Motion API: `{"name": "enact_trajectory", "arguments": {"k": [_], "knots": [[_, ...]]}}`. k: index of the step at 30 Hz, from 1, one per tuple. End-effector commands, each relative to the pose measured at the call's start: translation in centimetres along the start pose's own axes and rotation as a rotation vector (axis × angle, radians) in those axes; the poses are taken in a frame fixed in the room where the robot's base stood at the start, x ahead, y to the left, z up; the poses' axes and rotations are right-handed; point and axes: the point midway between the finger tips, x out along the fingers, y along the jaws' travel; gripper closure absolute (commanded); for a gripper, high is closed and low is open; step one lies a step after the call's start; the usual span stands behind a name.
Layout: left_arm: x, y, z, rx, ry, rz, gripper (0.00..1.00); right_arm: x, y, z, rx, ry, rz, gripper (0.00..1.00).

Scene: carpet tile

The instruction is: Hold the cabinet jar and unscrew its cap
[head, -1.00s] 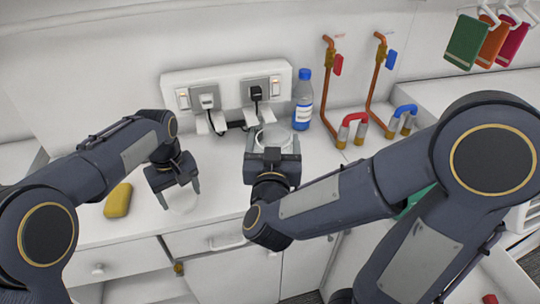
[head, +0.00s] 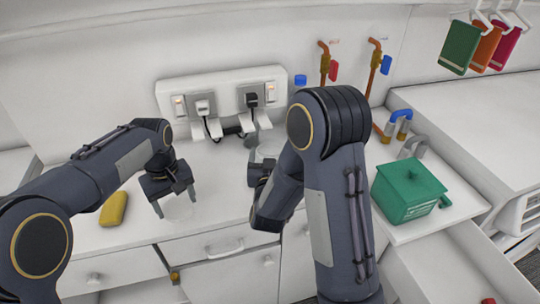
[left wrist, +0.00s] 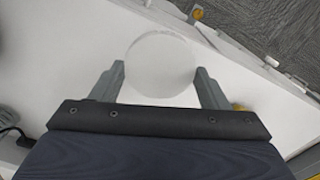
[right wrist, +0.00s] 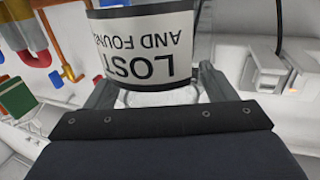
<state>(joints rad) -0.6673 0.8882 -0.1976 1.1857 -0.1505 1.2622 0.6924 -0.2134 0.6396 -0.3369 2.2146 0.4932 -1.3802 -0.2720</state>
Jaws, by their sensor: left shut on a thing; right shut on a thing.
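The jar (right wrist: 150,45) shows in the right wrist view, clear with a white label reading "LOST AND FOUND", upside down in the picture. My right gripper (right wrist: 155,85) is shut on it, one finger on each side. In the head view the jar (head: 270,148) stands out behind my right gripper (head: 260,174), near the sockets, partly hidden by my arm. My left gripper (head: 172,190) is shut on a white round disc that looks like the cap (left wrist: 160,64). This cap (head: 178,209) is apart from the jar, near the counter's front edge.
A yellow sponge (head: 114,209) lies left of my left gripper. A socket panel (head: 222,98) with plugs and cables is behind. A green lidded box (head: 405,195) stands at right. An open drawer (head: 440,265) is at lower right.

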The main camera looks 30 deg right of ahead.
Motion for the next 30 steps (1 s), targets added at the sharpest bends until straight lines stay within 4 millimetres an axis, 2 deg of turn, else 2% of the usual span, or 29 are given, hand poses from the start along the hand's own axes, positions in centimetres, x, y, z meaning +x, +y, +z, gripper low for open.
{"name": "enact_trajectory", "arguments": {"k": [12,13,18,26,29,30], "knots": [[0.62,0.0,0.0,0.0,0.0,0.0,0.59,-0.01,-0.03,0.49,0.001,0.002,0.0,0.86],[0.57,0.0,0.0,0.0,0.0,0.0,0.59,-0.02,-0.03,0.46,0.001,0.002,0.0,0.21],[0.45,0.0,0.0,0.0,0.0,0.0,0.59,-0.02,-0.03,0.35,0.001,0.001,0.0,0.01],[0.36,0.0,0.0,0.0,0.0,0.0,0.59,-0.02,-0.03,0.27,0.001,0.001,0.0,0.01],[-0.32,0.01,0.0,0.0,0.0,0.0,0.59,-0.02,-0.03,-0.3,0.0,0.002,0.0,0.01],[0.11,0.0,0.01,0.0,0.0,0.0,0.59,-0.41,-0.08,0.01,0.001,0.001,-0.002,0.01]]}}
